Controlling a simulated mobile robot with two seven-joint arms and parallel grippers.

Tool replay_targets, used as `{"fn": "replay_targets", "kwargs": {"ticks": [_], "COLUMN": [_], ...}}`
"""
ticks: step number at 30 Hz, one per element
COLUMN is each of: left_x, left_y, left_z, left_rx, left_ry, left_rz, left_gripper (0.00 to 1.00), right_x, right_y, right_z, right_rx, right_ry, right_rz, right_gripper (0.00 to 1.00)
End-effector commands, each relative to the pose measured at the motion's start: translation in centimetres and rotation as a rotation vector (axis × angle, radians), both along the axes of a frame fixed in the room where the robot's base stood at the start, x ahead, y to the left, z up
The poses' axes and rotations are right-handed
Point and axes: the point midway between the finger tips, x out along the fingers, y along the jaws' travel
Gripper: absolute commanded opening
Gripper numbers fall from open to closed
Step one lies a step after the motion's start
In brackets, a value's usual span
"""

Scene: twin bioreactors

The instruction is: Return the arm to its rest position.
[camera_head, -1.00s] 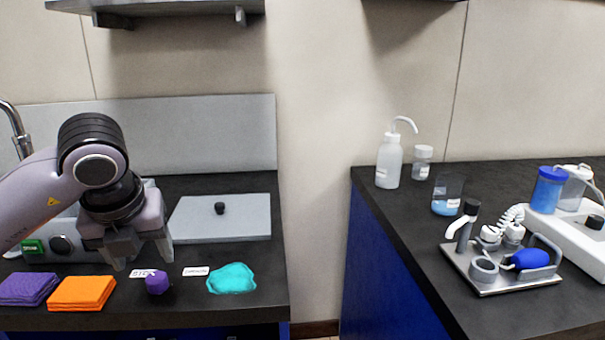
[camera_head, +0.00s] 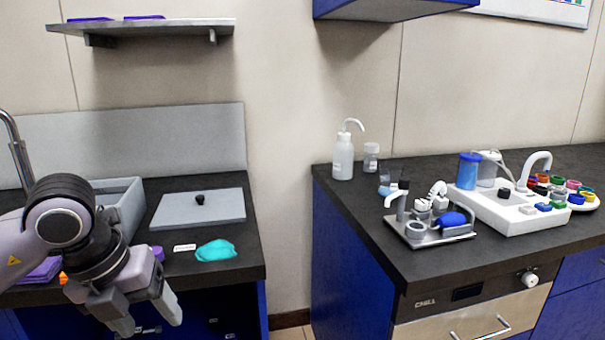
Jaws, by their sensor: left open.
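My left arm comes in from the left in the head view. Its gripper (camera_head: 143,317) points down and is open, with nothing between the fingers. It hangs in front of the left counter's front edge. The purple knob-like object (camera_head: 158,253) and the teal cloth (camera_head: 215,250) lie on the counter behind and to the right of it. My arm partly hides the purple cloth (camera_head: 40,272) and nearly all of the orange one. My right gripper is not in view.
A grey lidded panel (camera_head: 198,210) lies on the left counter. A gap separates it from the right counter (camera_head: 350,205), which holds a wash bottle (camera_head: 343,158), a metal tool tray (camera_head: 428,236) and a white device (camera_head: 515,216). A shelf (camera_head: 180,28) hangs above left.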

Motion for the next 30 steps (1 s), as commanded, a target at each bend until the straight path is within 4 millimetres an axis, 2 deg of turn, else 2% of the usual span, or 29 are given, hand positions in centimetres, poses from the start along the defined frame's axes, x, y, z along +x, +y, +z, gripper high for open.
{"fn": "replay_targets", "kwargs": {"ticks": [1,3,7,9,12,15,19,23,26,29,30], "left_x": [-0.9,-2.3,-5.3,-6.9,-8.4,-8.9,-7.9,-5.4,-3.3,-1.5,-1.1], "left_y": [-2.2,-5.3,-11.1,-13.9,-16.7,-18.4,-18.6,-16.9,-14.7,-12.0,-10.9], "left_z": [-1.3,-2.5,-3.2,-2.8,-1.3,0.5,2.4,2.5,0.8,-2.6,-4.4], "left_rx": [-0.086,-0.225,-0.540,-0.731,-1.009,-1.283,-1.611,-1.877,-2.021,-2.098,-2.108], "left_ry": [0.042,0.091,0.177,0.212,0.247,0.265,0.261,0.235,0.206,0.176,0.167], "left_rz": [-0.069,-0.163,-0.305,-0.349,-0.361,-0.308,-0.141,0.133,0.407,0.725,0.861], "left_gripper": [0.63,0.63,0.63,0.63,0.63,0.63,0.63,0.63,0.63,0.63,0.63], "right_x": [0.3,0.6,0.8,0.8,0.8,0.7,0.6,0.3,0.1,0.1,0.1], "right_y": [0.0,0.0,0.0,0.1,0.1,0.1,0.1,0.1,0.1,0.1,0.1], "right_z": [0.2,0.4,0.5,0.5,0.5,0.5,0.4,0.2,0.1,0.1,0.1], "right_rx": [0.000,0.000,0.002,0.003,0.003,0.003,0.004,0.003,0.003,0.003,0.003], "right_ry": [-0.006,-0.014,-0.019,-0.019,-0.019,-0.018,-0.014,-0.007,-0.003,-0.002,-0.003], "right_rz": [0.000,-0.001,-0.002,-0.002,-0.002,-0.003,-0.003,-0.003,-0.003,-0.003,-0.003], "right_gripper": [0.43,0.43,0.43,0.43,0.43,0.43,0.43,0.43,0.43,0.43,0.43]}}
